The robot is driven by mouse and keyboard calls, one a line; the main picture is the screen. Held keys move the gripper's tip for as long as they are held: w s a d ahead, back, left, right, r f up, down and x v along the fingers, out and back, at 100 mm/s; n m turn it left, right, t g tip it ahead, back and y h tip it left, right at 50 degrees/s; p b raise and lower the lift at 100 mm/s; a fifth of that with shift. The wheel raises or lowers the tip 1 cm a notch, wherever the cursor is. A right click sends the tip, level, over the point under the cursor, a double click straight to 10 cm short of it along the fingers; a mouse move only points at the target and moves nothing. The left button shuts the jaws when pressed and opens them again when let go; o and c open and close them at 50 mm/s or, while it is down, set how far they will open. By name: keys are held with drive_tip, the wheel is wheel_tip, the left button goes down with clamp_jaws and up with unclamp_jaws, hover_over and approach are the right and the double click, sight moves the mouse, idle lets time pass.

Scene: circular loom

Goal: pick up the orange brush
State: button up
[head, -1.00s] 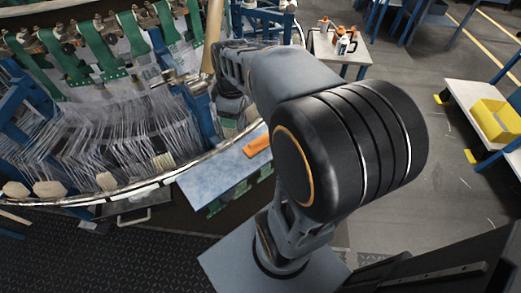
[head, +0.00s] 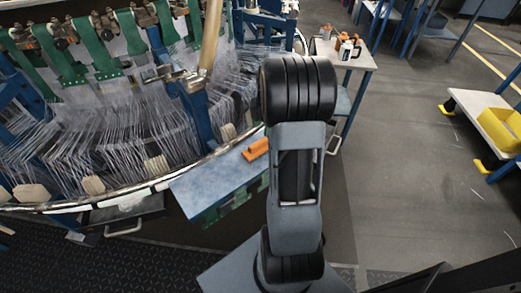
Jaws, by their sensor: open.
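The orange brush (head: 256,149) lies on a blue-grey panel (head: 215,183) at the loom's edge, just left of my arm. Its right end is close to the arm's outline, and its bristles cannot be made out. My arm stands upright in the middle of the head view, folded so that its far links are hidden behind the large black joint. My gripper is not visible in this view.
The circular loom (head: 120,125) with its many threads fills the left. A small table (head: 345,57) with bottles stands behind my arm. A yellow bin (head: 501,127) sits on a bench at the right. The floor (head: 405,160) between is clear.

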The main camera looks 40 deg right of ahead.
sight(261, 141)
drive_tip(key=shift+a+f+b, duration=0.2)
drive_tip(key=shift+f, duration=1)
drive_tip(key=shift+a+f+b, duration=0.15)
drive_tip(key=shift+f+b, duration=0.1)
drive_tip(key=shift+f, duration=1)
drive_tip(key=shift+a+f+b, duration=0.2)
drive_tip(key=shift+f, duration=1)
clamp_jaws()
